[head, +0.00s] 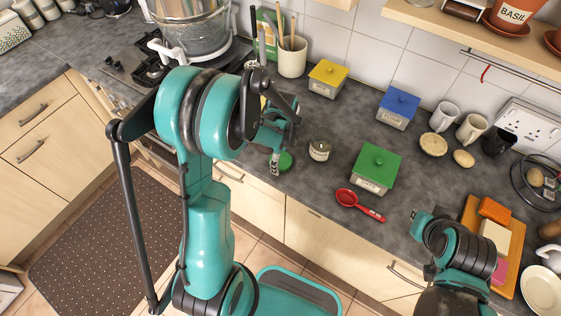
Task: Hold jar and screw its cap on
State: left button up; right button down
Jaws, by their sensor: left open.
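A small glass jar (319,150) with a pale label stands upright on the grey counter, its top dark and apparently uncapped. A round green cap (285,162) lies to its left near the counter's front edge. My left gripper (274,162) points down right beside the cap, at its left side, and is open. I cannot tell whether a fingertip touches the cap. The jar stands free, apart from both grippers. My right arm comes in at the lower right; only small parts of the right gripper (416,216) show, and its fingers are not clear.
A green-lidded box (375,168) and a red scoop (360,205) lie right of the jar. Yellow-lidded (327,78) and blue-lidded (397,107) boxes stand behind. An orange tray (516,230) with sponges is at the right. Counter around the jar is clear.

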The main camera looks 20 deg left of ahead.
aim_at(283, 161)
pick_arm(q)
jog(key=shift+f, duration=0.2)
jog(key=shift+c, duration=0.4)
jog(key=c, duration=0.8)
jog(key=shift+o, duration=0.2)
jog(key=shift+r, duration=0.15)
jog(key=r, duration=0.2)
jog(key=r+p, duration=0.1)
jog(key=r, duration=0.1)
jog(key=shift+d+r, duration=0.2)
jog(key=shift+r, duration=0.05)
jog(key=s+d+r+p, duration=0.2)
jog(key=d+r, duration=0.4)
jog(key=d, duration=0.5)
jog(key=shift+s+r, duration=0.15)
jog(key=shift+s, duration=0.45)
jog(key=shift+a, duration=0.1)
